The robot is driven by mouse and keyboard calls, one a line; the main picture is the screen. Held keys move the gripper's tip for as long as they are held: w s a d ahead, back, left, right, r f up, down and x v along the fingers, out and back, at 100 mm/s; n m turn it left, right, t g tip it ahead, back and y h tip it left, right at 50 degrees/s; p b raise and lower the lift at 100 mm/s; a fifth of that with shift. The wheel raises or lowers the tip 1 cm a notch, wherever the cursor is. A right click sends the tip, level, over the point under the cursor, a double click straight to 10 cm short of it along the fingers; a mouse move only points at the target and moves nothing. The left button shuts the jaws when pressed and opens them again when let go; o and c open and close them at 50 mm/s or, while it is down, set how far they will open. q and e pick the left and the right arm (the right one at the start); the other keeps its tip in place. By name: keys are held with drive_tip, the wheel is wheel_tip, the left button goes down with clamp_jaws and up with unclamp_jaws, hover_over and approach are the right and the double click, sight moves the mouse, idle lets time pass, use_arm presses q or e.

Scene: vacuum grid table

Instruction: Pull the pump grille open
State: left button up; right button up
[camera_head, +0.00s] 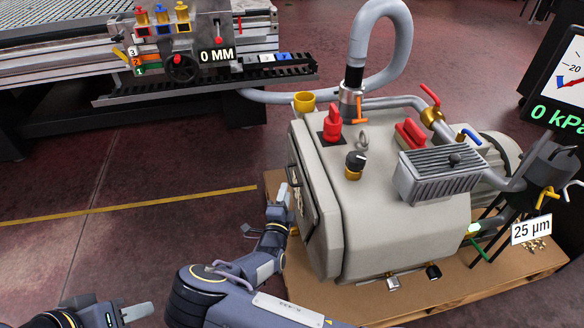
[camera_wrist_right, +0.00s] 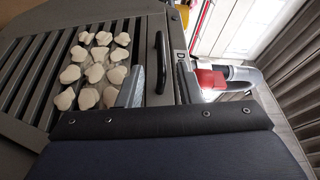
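The pump (camera_head: 385,190) is a large beige-grey box on a pallet in the head view. Its grille, on the left side, is seen edge-on there; the right wrist view shows the grey slatted grille (camera_wrist_right: 55,75) close up, flush with its surround. A black bar handle (camera_wrist_right: 160,60) stands upright near the grille's right edge. My right gripper (camera_wrist_right: 160,78) is open, with one finger on each side of the handle in this view; I cannot tell whether they touch it. It shows beside the grille in the head view (camera_head: 270,210). My left gripper (camera_head: 125,312) is low at the left, partly cut off, its opening unclear.
Several whitish pieces (camera_wrist_right: 98,65) lie against the slats. A red-and-silver part (camera_wrist_right: 222,78) is right of the grille. The pallet (camera_head: 465,285) carries the pump. A grey hose (camera_head: 400,45) rises behind it. Open floor (camera_head: 130,245) lies left of the pump.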

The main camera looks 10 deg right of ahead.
sight(289, 176)
drive_tip(key=b+x, duration=0.1)
drive_tip(key=x, duration=0.6)
drive_tip(key=shift+w+d+r+b, duration=0.1)
drive_tip(key=shift+w+d+b, duration=0.1)
drive_tip(key=shift+b, duration=0.2)
clamp_jaws()
